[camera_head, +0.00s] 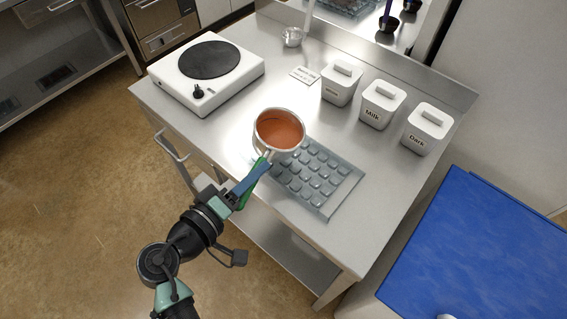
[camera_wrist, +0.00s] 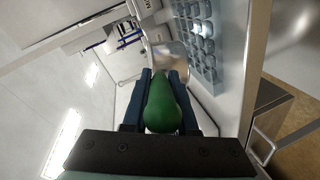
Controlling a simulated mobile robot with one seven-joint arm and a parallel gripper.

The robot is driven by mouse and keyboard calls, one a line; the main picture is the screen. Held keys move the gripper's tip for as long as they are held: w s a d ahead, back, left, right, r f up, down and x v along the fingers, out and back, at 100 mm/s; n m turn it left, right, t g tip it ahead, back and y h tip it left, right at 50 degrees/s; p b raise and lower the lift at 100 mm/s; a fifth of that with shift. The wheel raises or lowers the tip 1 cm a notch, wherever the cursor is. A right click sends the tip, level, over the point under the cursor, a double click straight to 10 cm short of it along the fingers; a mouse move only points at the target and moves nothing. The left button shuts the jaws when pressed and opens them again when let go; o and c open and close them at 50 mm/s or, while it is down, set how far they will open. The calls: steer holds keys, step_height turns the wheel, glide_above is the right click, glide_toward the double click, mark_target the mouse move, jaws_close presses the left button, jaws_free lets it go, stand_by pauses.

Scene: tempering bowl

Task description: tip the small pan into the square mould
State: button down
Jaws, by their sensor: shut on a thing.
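The small pan (camera_head: 279,130) is a round metal pan with orange-brown contents. It is above the steel counter, beside and partly over the upper left end of the mould; the gap below is hard to judge. The mould (camera_head: 322,181) is a grey-blue tray with rows of square cavities; it also shows in the wrist view (camera_wrist: 203,45). My gripper (camera_head: 258,171) is shut on the pan's green handle, which fills the space between the blue fingers in the wrist view (camera_wrist: 165,105). I see no contents in the visible cavities.
A white hot plate (camera_head: 207,72) stands at the counter's left. White lidded canisters (camera_head: 383,104) stand along the back, with a small metal bowl (camera_head: 292,37) and a card (camera_head: 304,75). A blue surface (camera_head: 480,250) is at the right.

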steer(key=shift+d+r+m+y, duration=0.1)
steer(key=shift+r+m+y, duration=0.2)
steer(key=shift+m, duration=0.5)
steer(key=shift+b, duration=0.35)
stand_by(0.6)
steer(key=shift+d+r+m+y+b, duration=0.2)
steer(key=shift+m+y+b, duration=0.25)
steer(key=shift+m, duration=0.35)
stand_by(0.4)
steer(key=shift+s+d+f, duration=0.1)
steer(key=shift+d, duration=0.05)
stand_by(0.6)
steer(key=shift+s+d+m+y+b, duration=0.1)
steer(key=shift+d+m+y+b, duration=0.1)
steer(key=shift+m+y+b, duration=0.45)
steer(key=shift+m, duration=0.25)
stand_by(0.3)
stand_by(0.7)
